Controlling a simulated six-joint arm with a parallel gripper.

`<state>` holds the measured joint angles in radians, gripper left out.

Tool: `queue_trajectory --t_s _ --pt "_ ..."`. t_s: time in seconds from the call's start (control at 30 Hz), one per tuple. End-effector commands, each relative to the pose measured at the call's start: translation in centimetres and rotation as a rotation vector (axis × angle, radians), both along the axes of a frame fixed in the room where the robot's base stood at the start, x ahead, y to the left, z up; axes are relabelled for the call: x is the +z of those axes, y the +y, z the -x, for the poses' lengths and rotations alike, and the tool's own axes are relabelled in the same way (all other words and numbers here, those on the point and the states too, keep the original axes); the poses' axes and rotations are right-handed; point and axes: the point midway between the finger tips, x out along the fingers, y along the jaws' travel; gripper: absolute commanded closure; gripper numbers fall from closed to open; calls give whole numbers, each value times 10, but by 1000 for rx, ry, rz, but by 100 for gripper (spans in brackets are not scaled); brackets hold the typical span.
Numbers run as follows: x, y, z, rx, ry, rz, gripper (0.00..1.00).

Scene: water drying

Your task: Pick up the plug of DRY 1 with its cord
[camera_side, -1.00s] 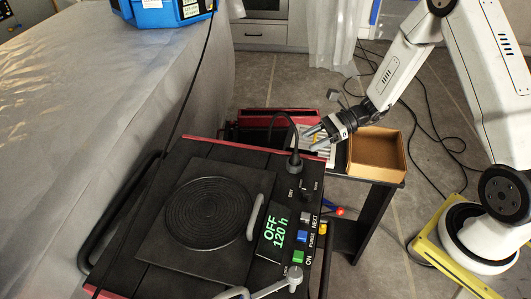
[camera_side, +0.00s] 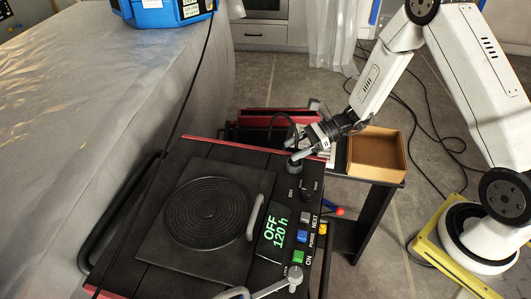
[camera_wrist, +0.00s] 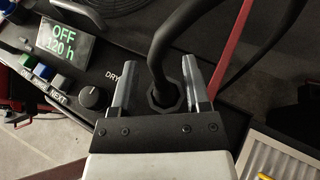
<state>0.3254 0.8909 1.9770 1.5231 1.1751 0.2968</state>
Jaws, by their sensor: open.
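The black plug (camera_wrist: 166,97) sits upright in the panel beside the printed "DRY" label in the wrist view. Its thick black cord (camera_wrist: 172,38) curves away from it. My gripper (camera_wrist: 158,72) is open, with one finger on each side of the plug and a gap still showing at the left. In the side view, my gripper (camera_side: 298,155) is at the plug and partly covers it.
The machine has a display (camera_side: 275,231) reading OFF 120 h, a round ribbed plate (camera_side: 207,213), buttons and a knob (camera_wrist: 93,97). An open cardboard box (camera_side: 377,152) stands on a black stand at right. A red strip (camera_wrist: 232,45) and another dark cable (camera_wrist: 268,45) run near my gripper.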

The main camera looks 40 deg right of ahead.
Motion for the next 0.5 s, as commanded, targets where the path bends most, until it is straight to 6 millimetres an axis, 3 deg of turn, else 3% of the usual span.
queue_trajectory --t_s 0.13,0.3,0.5 --pt "0 0 0 0 0 0 43" --pt "0 0 0 0 0 0 97" --pt "0 0 0 0 0 0 100"
